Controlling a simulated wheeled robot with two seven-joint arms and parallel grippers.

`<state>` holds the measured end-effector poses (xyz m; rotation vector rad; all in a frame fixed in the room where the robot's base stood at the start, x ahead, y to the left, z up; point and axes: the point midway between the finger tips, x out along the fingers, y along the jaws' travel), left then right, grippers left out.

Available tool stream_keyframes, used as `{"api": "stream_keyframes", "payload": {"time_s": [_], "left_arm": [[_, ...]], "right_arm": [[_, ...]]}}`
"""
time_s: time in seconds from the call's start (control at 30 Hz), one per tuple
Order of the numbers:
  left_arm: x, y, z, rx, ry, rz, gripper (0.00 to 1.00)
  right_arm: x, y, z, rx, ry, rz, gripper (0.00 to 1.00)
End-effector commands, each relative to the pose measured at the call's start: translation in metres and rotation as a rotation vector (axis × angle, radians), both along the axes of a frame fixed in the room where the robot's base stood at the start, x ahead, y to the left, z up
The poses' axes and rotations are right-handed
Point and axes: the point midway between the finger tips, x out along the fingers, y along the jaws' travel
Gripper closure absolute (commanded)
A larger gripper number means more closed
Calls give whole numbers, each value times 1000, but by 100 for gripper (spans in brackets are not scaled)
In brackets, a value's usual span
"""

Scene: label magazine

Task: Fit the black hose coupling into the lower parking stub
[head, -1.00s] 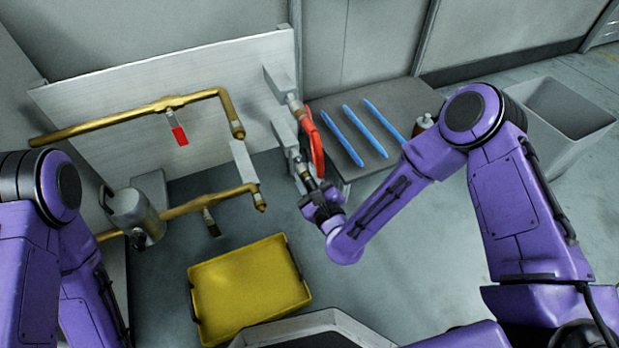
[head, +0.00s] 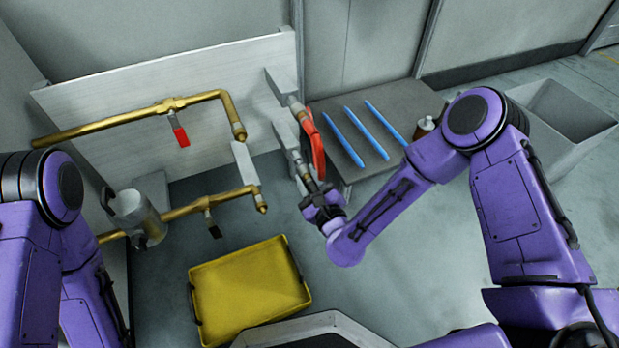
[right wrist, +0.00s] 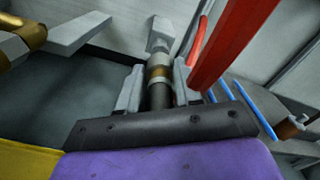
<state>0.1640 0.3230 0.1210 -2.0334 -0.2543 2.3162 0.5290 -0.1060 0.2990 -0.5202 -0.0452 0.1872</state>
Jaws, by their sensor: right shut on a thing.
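The black hose coupling (right wrist: 159,94) is a dark cylinder with a brass-coloured band, held between the two grey fingers of my right gripper (right wrist: 157,88). In the head view my right gripper (head: 318,193) is shut on it just below the lower parking stub (head: 288,143), a grey block on the wall panel. The coupling points up in line with the stub, and its front end meets or nearly meets it. I cannot tell how deep it sits. My left arm shows at the left edge, but its gripper is out of view.
An upper stub (head: 283,82) holds another coupling with a red hose (head: 316,148) close beside my right gripper. Brass pipes (head: 100,127) with valves are on the left. A yellow tray (head: 248,288) lies below. Blue rods (head: 362,134) lie on a grey table at right.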

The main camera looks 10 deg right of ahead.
Motion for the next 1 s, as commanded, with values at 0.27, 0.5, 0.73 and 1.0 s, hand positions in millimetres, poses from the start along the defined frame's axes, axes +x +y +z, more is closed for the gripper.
{"api": "stream_keyframes", "payload": {"time_s": [0.27,0.5,0.73,1.0], "left_arm": [[0,0,1,0,0,0,41],[0,0,0,0,0,0,41],[0,0,0,0,0,0,41],[0,0,-1,0,0,0,41]], "right_arm": [[0,0,0,1,-1,0,100],[4,1,0,0,-2,0,100],[9,2,0,0,-2,0,100],[16,3,0,0,-2,-1,100]]}}
